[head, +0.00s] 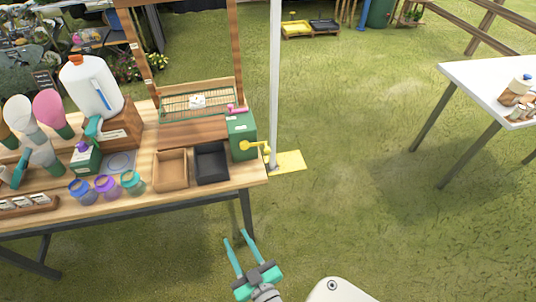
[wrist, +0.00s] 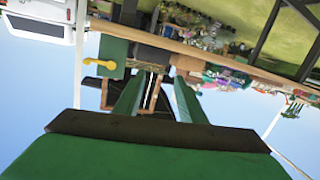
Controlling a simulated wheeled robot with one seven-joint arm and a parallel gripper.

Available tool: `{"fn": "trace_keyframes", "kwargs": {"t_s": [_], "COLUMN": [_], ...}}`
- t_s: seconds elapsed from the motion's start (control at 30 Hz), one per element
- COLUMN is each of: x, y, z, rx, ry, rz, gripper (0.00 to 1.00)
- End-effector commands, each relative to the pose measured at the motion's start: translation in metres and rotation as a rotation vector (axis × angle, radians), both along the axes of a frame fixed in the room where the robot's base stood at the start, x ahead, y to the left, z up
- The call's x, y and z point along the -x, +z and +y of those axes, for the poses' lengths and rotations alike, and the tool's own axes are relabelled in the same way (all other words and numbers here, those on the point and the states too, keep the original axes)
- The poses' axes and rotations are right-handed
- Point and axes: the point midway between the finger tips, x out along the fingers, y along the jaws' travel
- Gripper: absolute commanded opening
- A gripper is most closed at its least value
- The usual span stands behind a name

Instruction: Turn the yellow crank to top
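The yellow crank (head: 253,146) is on the green box (head: 239,126) at the right end of the wooden table. Its arm points sideways to the right in the head view, with a knob at its end. In the wrist view, which looks upside down, the yellow crank (wrist: 100,63) shows on the green box (wrist: 112,49), left of my fingers. My gripper (head: 236,237) is in front of and below the table's right end, apart from the crank. Its two teal fingers are spread with nothing between them; they also show apart in the wrist view (wrist: 159,92).
A pink handle (head: 237,110) sits on top of the green box. A black tray (head: 211,162) and a brown tray (head: 171,169) stand left of it. A white pole (head: 274,80) rises just right of the table. Grass to the right is clear up to a white table (head: 490,78).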

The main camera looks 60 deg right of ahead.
Motion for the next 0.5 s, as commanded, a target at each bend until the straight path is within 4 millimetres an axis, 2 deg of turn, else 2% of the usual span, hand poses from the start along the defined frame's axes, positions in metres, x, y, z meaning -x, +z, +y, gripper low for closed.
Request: {"fn": "trace_keyframes", "kwargs": {"t_s": [0.03,0.3,0.4,0.5], "x": [-0.008,-0.024,-0.023,-0.022], "y": [0.006,0.034,0.044,0.053], "z": [-0.025,-0.141,-0.174,-0.196], "rx": [0.009,0.024,0.023,0.023], "ry": [-0.041,-0.225,-0.274,-0.306], "rz": [-0.017,-0.075,-0.091,-0.104], "gripper": [0.37,0.37,0.37,0.37]}}
